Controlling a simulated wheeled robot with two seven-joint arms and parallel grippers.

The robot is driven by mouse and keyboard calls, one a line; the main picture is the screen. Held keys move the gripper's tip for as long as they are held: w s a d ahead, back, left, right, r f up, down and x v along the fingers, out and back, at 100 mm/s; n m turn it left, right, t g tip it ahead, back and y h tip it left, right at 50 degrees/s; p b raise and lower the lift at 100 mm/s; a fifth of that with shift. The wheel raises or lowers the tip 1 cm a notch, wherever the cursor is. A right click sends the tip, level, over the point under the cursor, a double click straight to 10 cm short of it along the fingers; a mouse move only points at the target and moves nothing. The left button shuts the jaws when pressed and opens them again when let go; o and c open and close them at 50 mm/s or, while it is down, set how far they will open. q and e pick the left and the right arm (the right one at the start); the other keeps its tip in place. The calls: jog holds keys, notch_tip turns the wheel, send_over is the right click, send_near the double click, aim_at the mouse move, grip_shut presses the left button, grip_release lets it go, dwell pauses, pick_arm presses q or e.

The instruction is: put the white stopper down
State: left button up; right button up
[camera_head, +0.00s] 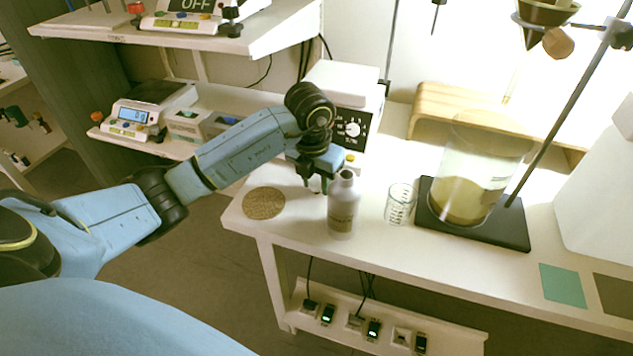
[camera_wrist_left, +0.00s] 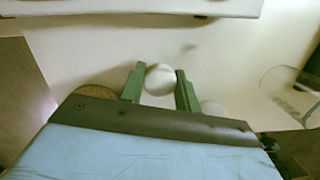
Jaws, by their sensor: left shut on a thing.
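My left gripper (camera_head: 318,184) hangs low over the white bench, just behind and left of the pale bottle (camera_head: 343,208). In the left wrist view the green fingers (camera_wrist_left: 159,84) are shut on the round white stopper (camera_wrist_left: 160,77). In the head view the stopper is too small and covered to make out clearly. The bottle stands upright with its neck open at the top. A round cork mat (camera_head: 264,203) lies on the bench to the left of the gripper, with nothing on it. My right gripper is not in view.
A glass beaker (camera_head: 399,204) stands right of the bottle. Beyond it a large glass vessel (camera_head: 470,175) sits on a black stand base (camera_head: 512,229). A white device with a dial (camera_head: 345,115) stands behind the gripper. The bench front edge is close to the mat.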

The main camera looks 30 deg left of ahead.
aim_at(314, 183)
pick_arm(q)
jog(key=shift+f, duration=0.15)
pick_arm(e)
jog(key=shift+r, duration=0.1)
pick_arm(q)
jog(key=o, duration=1)
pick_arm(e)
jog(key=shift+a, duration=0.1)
pick_arm(q)
jog(key=shift+r, duration=0.35)
jog(key=shift+s+r+p, duration=0.25)
jog(key=shift+r+p, duration=0.35)
jog(key=shift+r, duration=1.35)
jog(key=shift+s+r+p, duration=0.25)
jog(key=shift+r+p, duration=0.35)
jog(key=shift+r, duration=1.35)
jog(key=shift+s+r+p, duration=0.25)
jog(key=shift+r+p, duration=0.35)
jog(key=shift+r, duration=1.35)
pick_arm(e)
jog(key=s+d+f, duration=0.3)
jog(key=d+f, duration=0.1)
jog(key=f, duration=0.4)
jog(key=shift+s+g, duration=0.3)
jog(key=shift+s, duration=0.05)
